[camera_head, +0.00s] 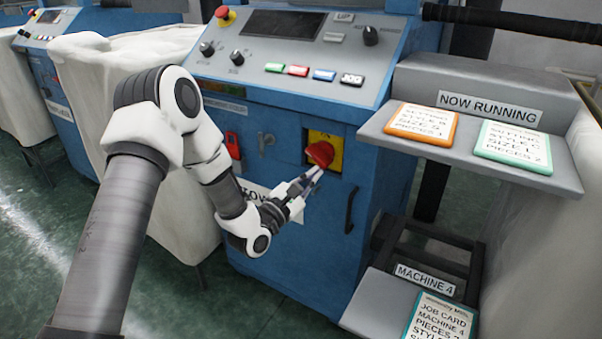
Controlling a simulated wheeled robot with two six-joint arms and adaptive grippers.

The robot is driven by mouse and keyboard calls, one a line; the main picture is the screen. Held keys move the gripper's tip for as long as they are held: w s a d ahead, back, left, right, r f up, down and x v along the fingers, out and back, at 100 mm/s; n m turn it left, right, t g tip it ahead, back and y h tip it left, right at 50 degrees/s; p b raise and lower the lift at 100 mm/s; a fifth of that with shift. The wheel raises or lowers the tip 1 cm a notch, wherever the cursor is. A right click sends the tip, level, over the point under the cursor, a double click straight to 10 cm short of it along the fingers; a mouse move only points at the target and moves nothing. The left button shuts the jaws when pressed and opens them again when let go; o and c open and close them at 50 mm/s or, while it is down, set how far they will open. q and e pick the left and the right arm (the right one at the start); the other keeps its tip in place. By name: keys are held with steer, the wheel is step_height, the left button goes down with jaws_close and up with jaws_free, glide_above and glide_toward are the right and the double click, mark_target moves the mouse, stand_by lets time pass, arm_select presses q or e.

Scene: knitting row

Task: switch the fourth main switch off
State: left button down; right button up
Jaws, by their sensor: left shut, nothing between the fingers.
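A red rotary main switch (320,153) sits on a yellow plate (334,160) on the front of the blue machine (290,235). "ON" can be read at the plate's top. A label "MACHINE 4" (425,281) is on the stand to the right of this machine. My left gripper (313,174) is shut and empty, with its fingertips at the lower edge of the red knob. I cannot tell whether they touch it. The knob looks tilted, and its exact turn angle is hard to read. My right gripper is not in view.
Above is a sloped panel with a red emergency stop (225,14), black knobs and coloured buttons. A red padlock (233,145) hangs left of the switch. A shelf (470,135) with two cards juts out at right. White bins (125,65) stand at left.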

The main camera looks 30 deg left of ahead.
arm_select(q)
steer(key=shift+d+r, duration=0.2)
steer(key=shift+d, duration=0.35)
steer(key=shift+d+r, duration=0.1)
steer(key=shift+d, duration=0.1)
stand_by(0.5)
steer(key=shift+s, duration=0.1)
steer(key=v, duration=1.2)
steer(key=shift+a, duration=0.1)
